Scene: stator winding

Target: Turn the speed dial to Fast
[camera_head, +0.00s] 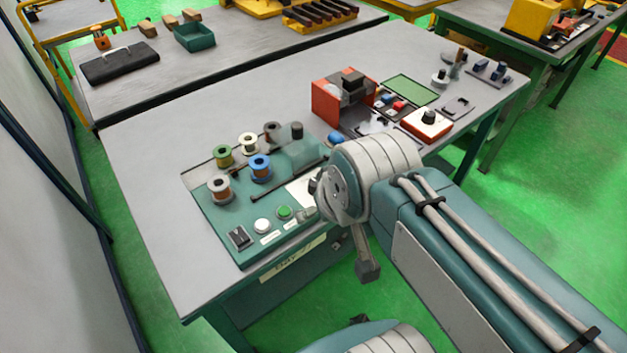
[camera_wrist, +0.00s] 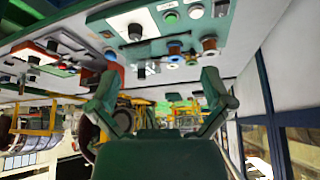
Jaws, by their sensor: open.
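The teal winding machine (camera_head: 222,222) stands at the near edge of the grey table, with spools on top and a front control panel. In the wrist view, which is upside down, a black dial (camera_wrist: 135,32) sits on a white plate (camera_wrist: 118,22) on this panel; its setting is too small to read. In the head view the white plate (camera_head: 301,192) is partly hidden behind my arm. My gripper (camera_wrist: 160,84) is open and empty, its two fingers spread wide, apart from the dial. In the head view my arm mostly hides it.
Beside the dial are a green button (camera_head: 284,212), a white button (camera_head: 262,225) and a black switch (camera_head: 239,236). Several wire spools (camera_head: 259,167) stand behind them. A red box with a black knob (camera_head: 428,118) is farther right. The table's left side is clear.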

